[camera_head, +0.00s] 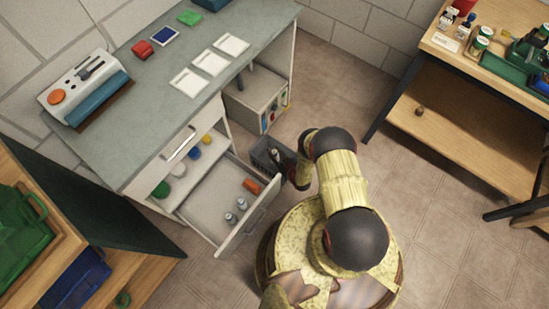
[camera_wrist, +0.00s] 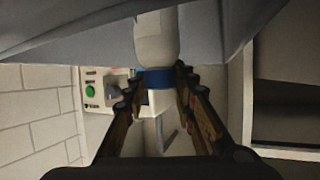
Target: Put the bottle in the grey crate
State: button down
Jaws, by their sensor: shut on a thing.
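The bottle (camera_wrist: 155,40) is white with a blue band and shows at the top middle of the wrist view. My gripper (camera_wrist: 158,82) is shut on it around the blue band, one finger on each side. The grey crate (camera_head: 258,151) stands on the floor in the head view, between the open drawer and the cabinet's open bay. My gripper end is at the crate, with my arm hiding its right part. Grey surfaces flank the bottle in the wrist view; I cannot tell whether it touches them.
An open drawer (camera_head: 207,207) holding small bottles and an orange item juts out left of the crate. A control box (camera_head: 254,100) with coloured buttons stands behind the crate. A wooden bench (camera_head: 470,135) stands at the right. The floor between is clear.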

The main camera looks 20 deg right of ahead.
aim_at(277, 158)
jog(key=shift+w+f+b, duration=0.1)
jog(key=shift+f+b, duration=0.85)
jog(key=shift+f, duration=1)
jog(key=shift+f, duration=0.55)
jog(key=c, duration=1.5)
grip_release()
jog(key=shift+f, duration=0.15)
jog(key=shift+o, duration=0.2)
